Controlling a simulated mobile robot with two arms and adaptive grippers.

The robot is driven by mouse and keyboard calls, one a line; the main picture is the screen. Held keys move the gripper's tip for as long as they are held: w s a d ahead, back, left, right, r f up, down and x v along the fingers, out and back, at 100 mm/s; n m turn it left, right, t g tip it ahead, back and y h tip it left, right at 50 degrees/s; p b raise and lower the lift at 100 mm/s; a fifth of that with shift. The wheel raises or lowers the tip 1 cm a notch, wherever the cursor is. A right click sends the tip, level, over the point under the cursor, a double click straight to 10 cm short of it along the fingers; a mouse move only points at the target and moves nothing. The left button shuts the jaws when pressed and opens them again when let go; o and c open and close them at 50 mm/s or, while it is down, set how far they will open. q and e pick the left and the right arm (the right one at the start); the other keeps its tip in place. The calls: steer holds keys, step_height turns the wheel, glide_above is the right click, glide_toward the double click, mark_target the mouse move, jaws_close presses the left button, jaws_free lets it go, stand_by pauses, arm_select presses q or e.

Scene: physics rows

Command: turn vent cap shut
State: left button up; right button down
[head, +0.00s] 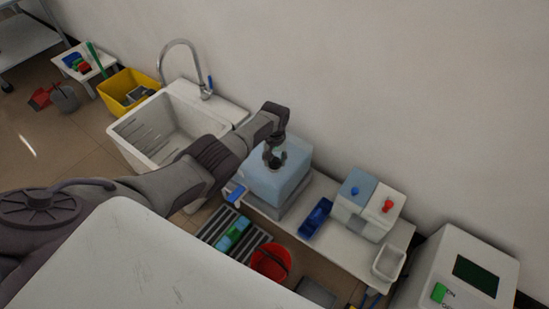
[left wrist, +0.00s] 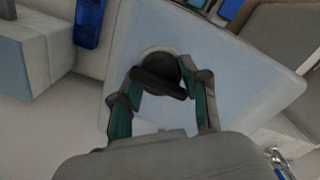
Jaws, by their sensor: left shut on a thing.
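The vent cap (left wrist: 157,73) is a dark round knob with a bar across it, on top of a pale blue box-shaped container (head: 277,182). In the left wrist view the container's top (left wrist: 215,60) fills the middle of the picture. My left gripper (head: 273,160) points down at the cap from above. In the left wrist view its two fingers (left wrist: 160,92) are on either side of the cap and shut on it. In the head view the fingers hide most of the cap. My right gripper is not in view.
A white bench (head: 335,238) holds a blue tray (head: 316,217) and a two-part dispenser with a blue knob (head: 355,190) and a red knob (head: 388,206). A white sink (head: 165,138) stands left of the container. A red bucket (head: 270,262) is on the floor in front.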

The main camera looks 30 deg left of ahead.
mark_target(274, 159)
arm_select(q)
steer(key=shift+n, duration=0.7)
steer(key=o, duration=1.1)
steer(key=shift+o, duration=0.2)
step_height(274, 159, up, 12)
steer(key=shift+f, duration=0.1)
